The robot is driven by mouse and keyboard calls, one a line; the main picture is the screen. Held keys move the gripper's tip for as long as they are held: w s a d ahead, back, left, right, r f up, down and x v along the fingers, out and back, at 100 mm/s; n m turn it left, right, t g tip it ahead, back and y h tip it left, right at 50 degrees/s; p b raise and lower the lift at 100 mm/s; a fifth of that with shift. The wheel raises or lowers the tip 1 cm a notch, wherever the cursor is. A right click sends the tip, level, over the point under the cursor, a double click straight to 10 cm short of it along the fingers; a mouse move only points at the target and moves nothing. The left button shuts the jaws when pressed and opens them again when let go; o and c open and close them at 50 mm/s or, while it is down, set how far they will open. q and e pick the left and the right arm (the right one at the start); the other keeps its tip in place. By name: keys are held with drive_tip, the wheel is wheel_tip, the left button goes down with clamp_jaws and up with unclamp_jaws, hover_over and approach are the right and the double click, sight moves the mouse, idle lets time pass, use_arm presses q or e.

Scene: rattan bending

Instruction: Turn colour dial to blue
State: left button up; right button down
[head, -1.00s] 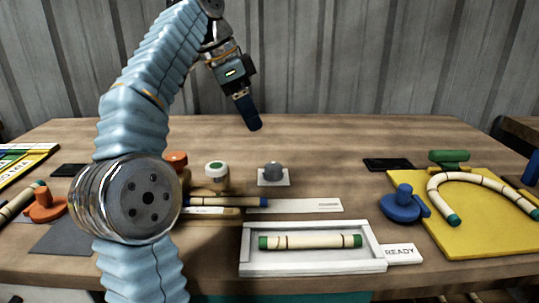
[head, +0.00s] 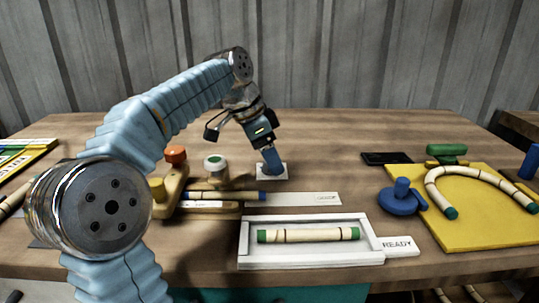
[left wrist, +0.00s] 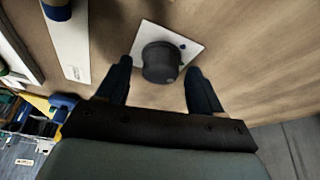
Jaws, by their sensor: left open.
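The colour dial is a dark grey round knob (left wrist: 161,62) on a white square plate (left wrist: 154,30). In the left wrist view it sits between the two dark blue fingers of my open left gripper (left wrist: 159,68), with a gap visible on each side. A small dark mark shows on the plate beside the knob. In the head view my left gripper (head: 273,164) points down over the plate (head: 284,173) and hides the knob. I cannot tell the dial's setting. My right gripper is not in view.
A wooden fixture with a green-and-white knob (head: 214,163) and an orange knob (head: 175,155) stands left of the dial. In front are a white strip (head: 310,199) and a white tray (head: 376,252) holding a rattan piece (head: 309,235). A yellow board (head: 480,232) lies right.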

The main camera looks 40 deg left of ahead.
use_arm(q)
drive_tip(key=shift+c, duration=0.2)
drive_tip(key=c, duration=1)
drive_tip(key=shift+n, duration=0.4)
drive_tip(key=n+t+y, duration=0.1)
drive_tip(key=n+y, duration=0.1)
drive_tip(key=n, duration=0.2)
drive_tip(key=shift+d+n, duration=0.15)
drive_tip(key=shift+n, duration=0.25)
drive_tip(key=n+y, duration=0.1)
drive_tip(key=n, duration=0.2)
drive_tip(key=n+y, duration=0.1)
drive_tip(key=n, duration=0.2)
drive_tip(key=shift+d+y, duration=0.1)
drive_tip(key=shift+y, duration=0.2)
drive_tip(key=shift+n, duration=0.3)
drive_tip(key=o, duration=1)
